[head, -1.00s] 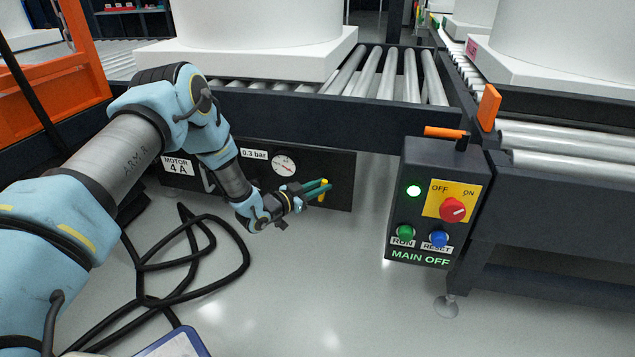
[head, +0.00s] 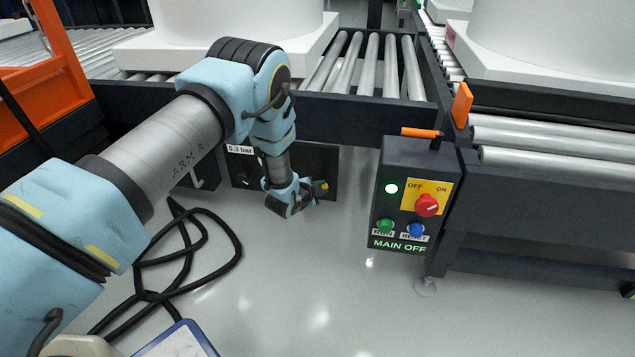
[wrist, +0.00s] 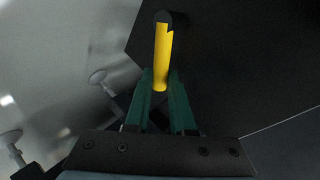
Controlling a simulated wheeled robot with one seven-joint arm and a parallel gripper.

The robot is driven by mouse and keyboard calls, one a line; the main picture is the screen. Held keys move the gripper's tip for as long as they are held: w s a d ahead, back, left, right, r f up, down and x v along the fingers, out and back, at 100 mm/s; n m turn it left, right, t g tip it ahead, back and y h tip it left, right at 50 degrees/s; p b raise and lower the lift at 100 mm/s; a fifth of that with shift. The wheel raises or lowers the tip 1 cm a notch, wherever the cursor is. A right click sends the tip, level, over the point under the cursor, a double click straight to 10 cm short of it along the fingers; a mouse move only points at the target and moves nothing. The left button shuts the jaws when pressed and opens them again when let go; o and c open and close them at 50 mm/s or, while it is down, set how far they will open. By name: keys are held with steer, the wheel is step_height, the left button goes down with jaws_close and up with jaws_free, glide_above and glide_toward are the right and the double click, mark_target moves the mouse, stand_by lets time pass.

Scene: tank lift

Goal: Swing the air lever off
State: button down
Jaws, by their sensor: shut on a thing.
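The yellow air lever (wrist: 162,58) shows in the wrist view, running from a dark round pivot at its top down between my green fingers. My gripper (wrist: 160,88) is shut on its lower end. In the head view the lever (head: 325,186) is a small yellow spot at the right side of the dark panel (head: 327,160) under the conveyor. My gripper (head: 318,189) is at that spot, and its fingers are hard to make out there. My arm hides the panel's gauge and part of its labels; "0.3 bar" (head: 240,149) is readable.
A control box (head: 411,195) stands right of the panel, with a red knob, green and blue buttons, a lit green lamp and "MAIN OFF". An orange handle (head: 420,132) sits on its top. Black cable (head: 235,235) loops on the floor. Open floor lies in front.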

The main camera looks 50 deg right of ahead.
steer(key=shift+s+d+f+m+t+y, duration=0.1)
steer(key=shift+s+f+m+t+y, duration=0.25)
steer(key=shift+f+m+t+y, duration=0.4)
steer(key=shift+f, duration=0.15)
steer(key=c, duration=1.1)
jaws_free()
steer(key=shift+o, duration=0.2)
steer(key=p+v, duration=0.4)
steer(key=v, duration=0.6)
steer(key=shift+a+r, duration=0.2)
steer(key=shift+a, duration=0.15)
